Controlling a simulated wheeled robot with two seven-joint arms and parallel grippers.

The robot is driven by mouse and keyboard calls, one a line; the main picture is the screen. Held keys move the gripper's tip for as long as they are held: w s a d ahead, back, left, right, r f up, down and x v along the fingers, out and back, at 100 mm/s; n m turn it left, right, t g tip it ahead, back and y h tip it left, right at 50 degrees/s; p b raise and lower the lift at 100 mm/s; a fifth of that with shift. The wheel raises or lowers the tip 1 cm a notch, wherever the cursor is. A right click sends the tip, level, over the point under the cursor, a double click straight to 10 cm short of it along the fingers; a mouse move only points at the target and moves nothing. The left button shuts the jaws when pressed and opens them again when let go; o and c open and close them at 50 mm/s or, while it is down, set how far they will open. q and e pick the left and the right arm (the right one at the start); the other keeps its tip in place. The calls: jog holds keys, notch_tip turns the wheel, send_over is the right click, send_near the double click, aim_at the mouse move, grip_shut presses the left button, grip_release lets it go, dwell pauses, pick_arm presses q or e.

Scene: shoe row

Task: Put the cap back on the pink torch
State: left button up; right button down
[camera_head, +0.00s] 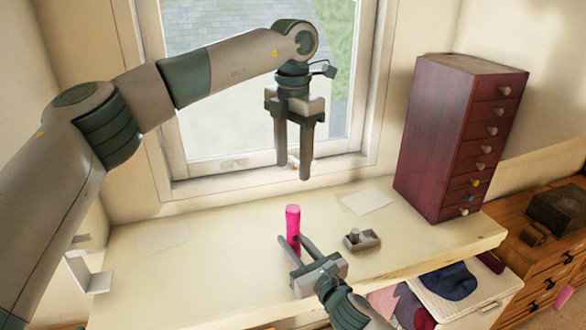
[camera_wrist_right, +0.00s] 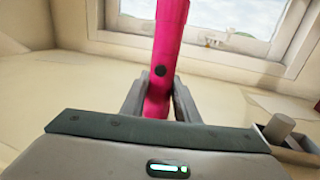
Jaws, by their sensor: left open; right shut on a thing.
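The pink torch (camera_head: 293,218) is upright at the middle of the pale table. My right gripper (camera_head: 294,242) is shut on its lower part. In the right wrist view the torch (camera_wrist_right: 168,45) rises between the two fingers, with a dark round button facing me; its top is out of that view. My left gripper (camera_head: 293,172) is open and empty, pointing down above the torch and apart from it. A short grey cylinder (camera_head: 353,234), which may be the cap, stands in a small grey tray (camera_head: 370,241) right of the torch. It also shows in the right wrist view (camera_wrist_right: 280,127).
A dark red drawer cabinet (camera_head: 437,140) stands at the table's right end. A paper sheet (camera_head: 367,200) lies behind the tray, another (camera_head: 163,237) at left. The window (camera_head: 250,90) is behind. An open drawer with clothes (camera_head: 448,283) is below right.

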jog(key=shift+f, duration=0.2)
jog(key=c, duration=1.3)
grip_release()
pick_arm(q)
jog(key=shift+w, duration=0.1)
pick_arm(e)
jog(key=shift+r, duration=0.1)
pick_arm(q)
notch_tip(320, 180, down, 5)
jog(key=b, duration=0.5)
jog(key=shift+f, duration=0.25)
pick_arm(e)
jog(key=shift+v, duration=8.65)
jog(key=shift+s+d, duration=0.1)
